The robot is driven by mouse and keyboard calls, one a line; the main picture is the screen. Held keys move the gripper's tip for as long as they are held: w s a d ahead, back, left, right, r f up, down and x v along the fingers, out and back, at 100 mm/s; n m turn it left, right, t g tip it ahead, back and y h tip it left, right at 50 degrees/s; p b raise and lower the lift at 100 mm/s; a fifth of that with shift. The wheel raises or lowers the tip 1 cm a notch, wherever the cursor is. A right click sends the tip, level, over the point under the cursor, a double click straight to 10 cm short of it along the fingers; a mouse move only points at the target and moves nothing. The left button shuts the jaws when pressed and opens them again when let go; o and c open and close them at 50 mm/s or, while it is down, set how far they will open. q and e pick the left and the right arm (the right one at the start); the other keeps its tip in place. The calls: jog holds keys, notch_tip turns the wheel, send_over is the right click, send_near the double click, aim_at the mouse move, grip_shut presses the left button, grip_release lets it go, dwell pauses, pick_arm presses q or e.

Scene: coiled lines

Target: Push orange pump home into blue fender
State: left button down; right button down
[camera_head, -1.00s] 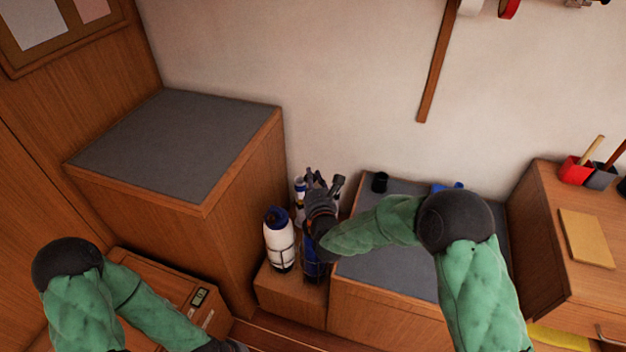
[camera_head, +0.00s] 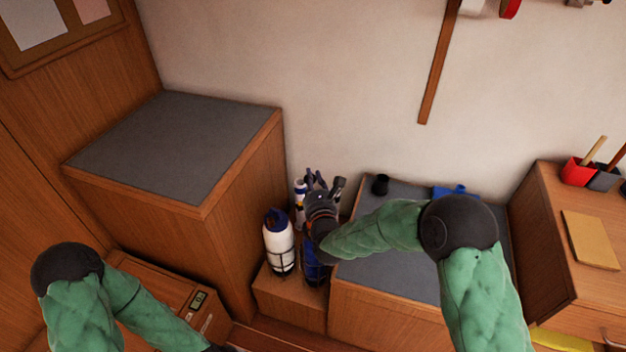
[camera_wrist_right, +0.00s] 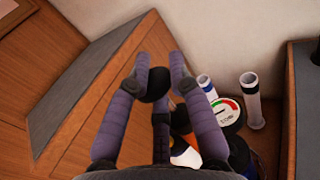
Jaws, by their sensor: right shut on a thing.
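The blue fender (camera_head: 314,264) stands upright on the low wooden box beside a white fender. My right gripper (camera_head: 314,180) is above it, and the gripper and wrist cover its top. In the right wrist view my right gripper (camera_wrist_right: 158,72) is shut on a rounded black part (camera_wrist_right: 155,86), which I take to be the orange pump's end. A small orange patch (camera_wrist_right: 189,141) shows below the fingers, but I cannot tell what it belongs to. The contact between pump and fender is hidden. My left gripper is outside the view.
The white fender (camera_head: 279,246) with a blue top stands close left. White tubes with blue rims (camera_wrist_right: 251,92) and a round gauge (camera_wrist_right: 228,110) are close by. A tall grey-topped cabinet (camera_head: 180,145) rises at left; a lower grey-topped bench (camera_head: 390,275) is at right.

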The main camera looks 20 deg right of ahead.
jog(key=c, duration=1.1)
grip_release()
jog(key=shift+o, duration=0.2)
jog(key=shift+f, duration=0.1)
